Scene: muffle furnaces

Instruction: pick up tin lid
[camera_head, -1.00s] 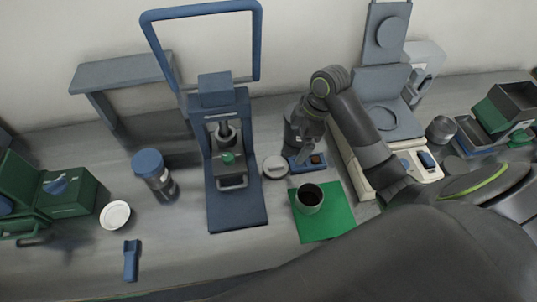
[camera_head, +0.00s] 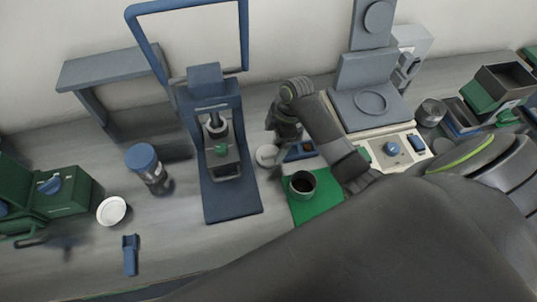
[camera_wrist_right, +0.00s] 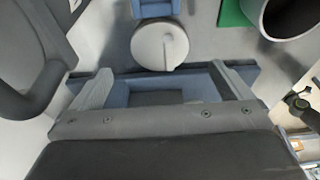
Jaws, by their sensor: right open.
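The tin lid (camera_head: 265,156) is a round, pale grey disc with a raised bar across its top. It lies flat on the bench, right of the blue press, and my right gripper partly hides it in the head view. In the right wrist view the lid (camera_wrist_right: 153,45) shows just beyond the fingertips, roughly centred between them. My right gripper (camera_wrist_right: 160,72) is open and empty. In the head view the right gripper (camera_head: 281,148) points down, close beside the lid. My left gripper is not in view.
An open grey tin (camera_head: 302,185) stands on a green mat (camera_head: 322,205), close right of the lid. A small blue item (camera_head: 300,151) lies behind the tin. The blue press (camera_head: 230,197) stands left. A blue-capped jar (camera_head: 147,168) and white dish (camera_head: 111,211) are farther left.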

